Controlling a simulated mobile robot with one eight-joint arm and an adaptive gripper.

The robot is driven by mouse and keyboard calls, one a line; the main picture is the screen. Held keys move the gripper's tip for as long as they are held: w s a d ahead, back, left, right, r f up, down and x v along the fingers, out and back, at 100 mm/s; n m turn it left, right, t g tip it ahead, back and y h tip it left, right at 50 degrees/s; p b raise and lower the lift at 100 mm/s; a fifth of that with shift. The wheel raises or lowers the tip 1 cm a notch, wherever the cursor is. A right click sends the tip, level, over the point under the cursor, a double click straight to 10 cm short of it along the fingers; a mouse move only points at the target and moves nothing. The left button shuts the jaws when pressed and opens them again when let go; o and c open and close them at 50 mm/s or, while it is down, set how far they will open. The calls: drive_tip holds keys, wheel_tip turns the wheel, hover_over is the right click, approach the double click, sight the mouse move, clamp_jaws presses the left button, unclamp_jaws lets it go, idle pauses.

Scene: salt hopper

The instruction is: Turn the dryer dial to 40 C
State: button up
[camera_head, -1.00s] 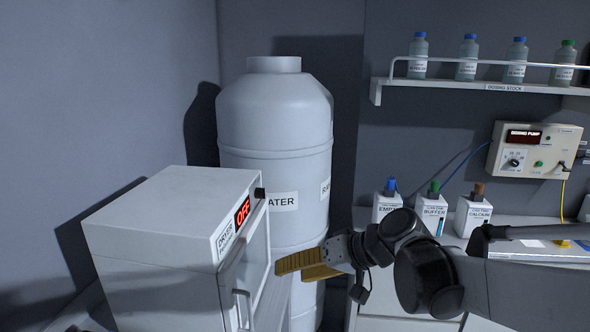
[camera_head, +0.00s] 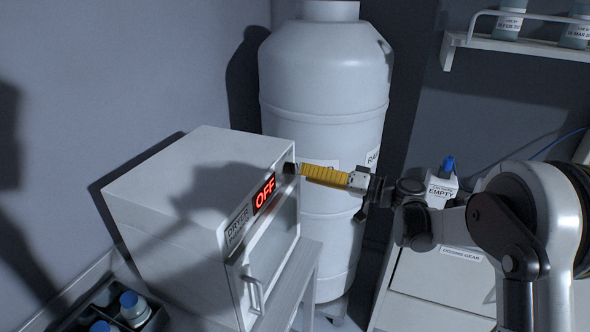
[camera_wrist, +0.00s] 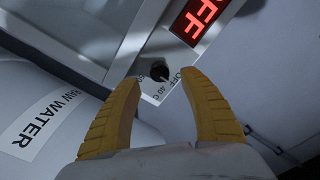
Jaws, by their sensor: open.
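The white dryer (camera_head: 190,190) stands at the left in the head view, its red display (camera_head: 264,192) reading OFF. Its dark dial (camera_head: 289,168) is at the upper right of the front; in the wrist view the dial (camera_wrist: 159,71) shows near markings OFF and 40 C. My gripper (camera_head: 304,170) has yellow fingers that reach to the dial in the head view. In the wrist view my gripper (camera_wrist: 158,82) is open, with the dial between and slightly beyond the fingertips. I cannot tell whether a finger touches it.
A large white raw water tank (camera_head: 325,100) stands right behind the dryer. The dryer door has a handle (camera_head: 252,290) below the display. A dark crate (camera_head: 105,312) with blue-capped bottles is at the lower left. A white counter (camera_head: 440,285) is at the right.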

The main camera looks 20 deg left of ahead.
sight(294, 169)
drive_tip(key=a, duration=0.4)
drive_tip(key=shift+w+a, duration=0.15)
drive_tip(key=shift+w, duration=0.2)
clamp_jaws()
drive_tip(key=m+b, duration=0.2)
drive_tip(key=m, duration=0.2)
drive_tip(key=shift+m, duration=0.3)
drive_tip(key=shift+m+b, duration=0.5)
drive_tip(key=shift+m, duration=2)
